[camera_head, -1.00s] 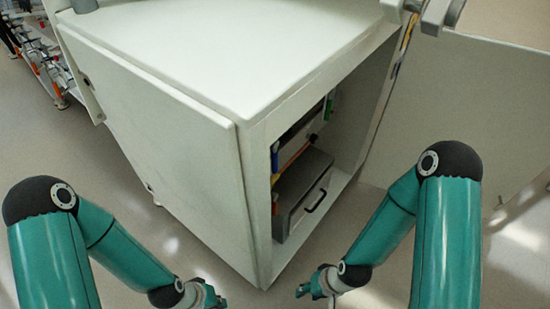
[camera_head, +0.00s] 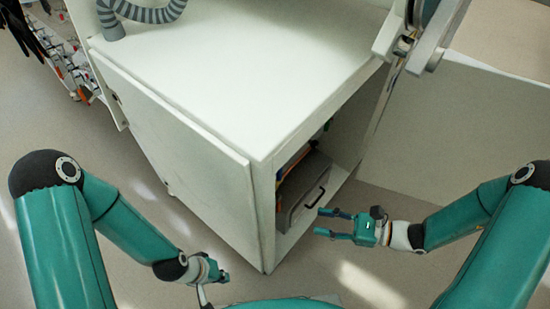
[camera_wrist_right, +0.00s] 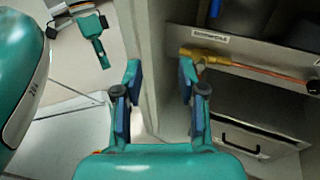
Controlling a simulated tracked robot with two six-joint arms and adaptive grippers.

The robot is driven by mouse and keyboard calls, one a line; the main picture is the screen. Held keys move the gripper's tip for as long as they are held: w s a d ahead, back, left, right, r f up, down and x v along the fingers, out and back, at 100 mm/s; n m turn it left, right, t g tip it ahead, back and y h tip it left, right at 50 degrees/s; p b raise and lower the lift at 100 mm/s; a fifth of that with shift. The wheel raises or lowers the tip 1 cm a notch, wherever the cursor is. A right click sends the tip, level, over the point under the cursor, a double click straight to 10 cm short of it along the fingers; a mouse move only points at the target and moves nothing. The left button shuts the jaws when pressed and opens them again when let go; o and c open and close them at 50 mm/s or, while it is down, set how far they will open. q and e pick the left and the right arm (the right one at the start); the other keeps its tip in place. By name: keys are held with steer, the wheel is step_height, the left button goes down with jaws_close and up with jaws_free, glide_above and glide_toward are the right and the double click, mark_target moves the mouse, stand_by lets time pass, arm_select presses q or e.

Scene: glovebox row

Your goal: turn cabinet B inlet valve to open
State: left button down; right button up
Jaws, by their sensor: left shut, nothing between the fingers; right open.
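A white cabinet (camera_head: 190,150) has an open compartment on its right side; I cannot read which cabinet it is. Inside, the right wrist view shows a brass-yellow fitting (camera_wrist_right: 203,55) on a copper pipe (camera_wrist_right: 255,70), below a small unreadable label (camera_wrist_right: 210,34). It looks like a valve, but its setting is unclear. My right gripper (camera_head: 318,222) is open and empty, in front of the compartment. In the wrist view its fingers (camera_wrist_right: 160,68) are apart, left of the fitting and not touching it. My left gripper (camera_head: 203,290) is shut and empty, low in front of the cabinet's left face.
A grey box (camera_head: 303,190) with a black handle sits inside the compartment, below the pipe. The compartment's edge (camera_wrist_right: 155,60) stands between my right fingers in the wrist view. A ribbed grey hose (camera_head: 150,14) lies on the cabinet top. Floor (camera_head: 400,270) is clear at front right.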

mark_target(280, 172)
steer(key=w+d+r+m+t, duration=0.3)
steer(key=w+d+r+t, duration=0.1)
arm_select(q)
steer(key=shift+f+b, duration=0.2)
steer(key=shift+b, duration=0.4)
arm_select(e)
steer(key=x, duration=1.7)
steer(key=shift+f, duration=0.3)
steer(key=shift+d, duration=0.1)
jaws_close()
